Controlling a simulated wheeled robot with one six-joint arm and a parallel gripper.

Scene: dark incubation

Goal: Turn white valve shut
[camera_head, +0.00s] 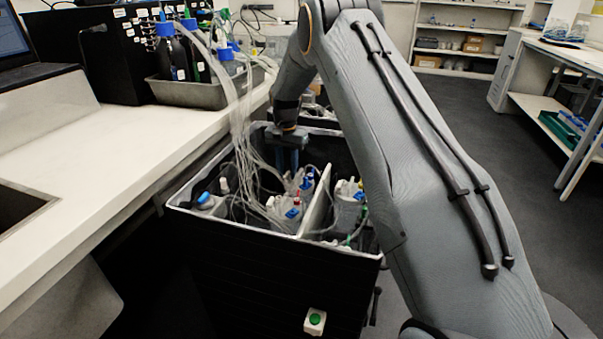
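A black open-topped box (280,272) holds several bottles with tubing and small coloured fittings. A small white upright fitting (225,185) shows at the left inside the box, near a blue cap (204,197); it may be the white valve, but it is too small to be sure or to tell its setting. My gripper (288,160) points down over the rear of the box, behind the blue and red fittings (294,207). Its fingertips are small and partly lost among the tubes, so I cannot tell whether they are open or touching anything.
Clear tubes (238,120) run from the box to bottles in a grey tray (205,92) on the white bench (120,135). A white divider (315,203) splits the box. A green button (315,320) is on its front. Open floor (455,115) lies right.

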